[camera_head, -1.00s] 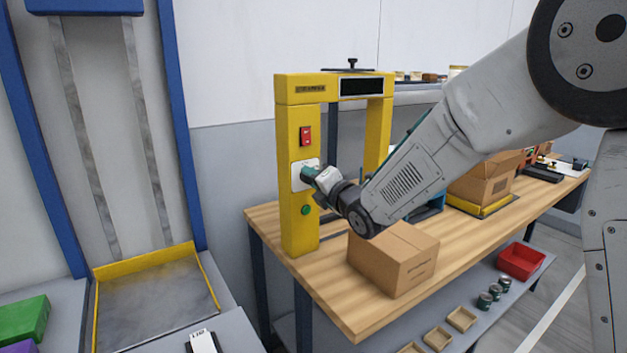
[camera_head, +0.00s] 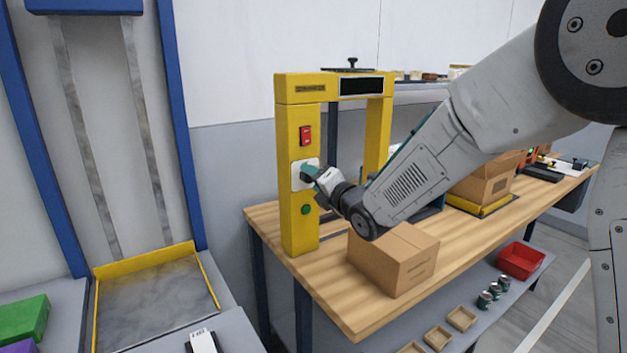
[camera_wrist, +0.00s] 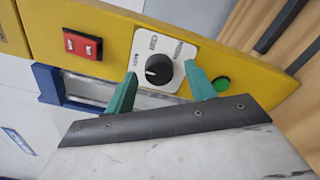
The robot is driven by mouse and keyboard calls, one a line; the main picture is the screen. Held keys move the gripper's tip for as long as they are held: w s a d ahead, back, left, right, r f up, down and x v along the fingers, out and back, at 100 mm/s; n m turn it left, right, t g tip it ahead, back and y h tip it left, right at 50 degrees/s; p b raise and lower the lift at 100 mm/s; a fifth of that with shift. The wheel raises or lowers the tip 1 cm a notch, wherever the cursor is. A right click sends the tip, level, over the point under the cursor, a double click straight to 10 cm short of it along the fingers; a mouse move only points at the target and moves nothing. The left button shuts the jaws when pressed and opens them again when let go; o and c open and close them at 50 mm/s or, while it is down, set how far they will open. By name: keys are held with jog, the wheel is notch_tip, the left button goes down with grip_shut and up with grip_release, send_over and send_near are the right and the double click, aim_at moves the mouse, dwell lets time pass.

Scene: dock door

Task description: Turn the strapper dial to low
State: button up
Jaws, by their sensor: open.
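The yellow strapper frame (camera_head: 299,232) stands on the wooden bench. Its dial is a black round knob (camera_wrist: 159,69) on a white plate (camera_wrist: 147,44) with several printed labels, too small to read surely. A white pointer line on the knob shows in the wrist view. My gripper (camera_wrist: 160,85) is open, with its green fingers on either side of the knob's near edge; I cannot tell whether they touch it. In the head view my gripper (camera_head: 311,172) is at the plate and hides most of the dial.
A red switch (camera_head: 306,136) is above the dial and a green button (camera_head: 306,210) below it. A closed cardboard box (camera_head: 392,262) sits on the bench (camera_head: 345,315) under my arm. An open carton (camera_head: 484,184) stands farther right.

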jog(key=v, duration=0.7)
jog(key=shift+d, duration=0.1)
jog(key=s+d+m+g+h, duration=0.3)
jog(key=s+d+m+h, duration=0.2)
jog(key=s+d+m, duration=0.3)
jog(key=s+d+m+g+h, duration=0.3)
jog(key=s+d+m+h, duration=0.15)
jog(key=d+m, duration=0.55)
jog(key=s+d+m+g, duration=0.1)
jog(key=s+m, duration=0.3)
jog(key=s, duration=0.4)
jog(key=s+d+f+m+g, duration=0.1)
jog(key=s+m+g, duration=0.3)
jog(key=s, duration=0.5)
jog(key=s+d+f+m+g, duration=0.1)
jog(key=s+d+m+g, duration=0.1)
jog(key=s+m, duration=0.3)
jog(key=s+d, duration=0.1)
jog(key=s, duration=0.3)
jog(key=shift+s+d+f+g, duration=0.2)
jog(key=shift+f+g, duration=0.05)
jog(key=shift+g, duration=0.15)
jog(key=shift+h, duration=0.25)
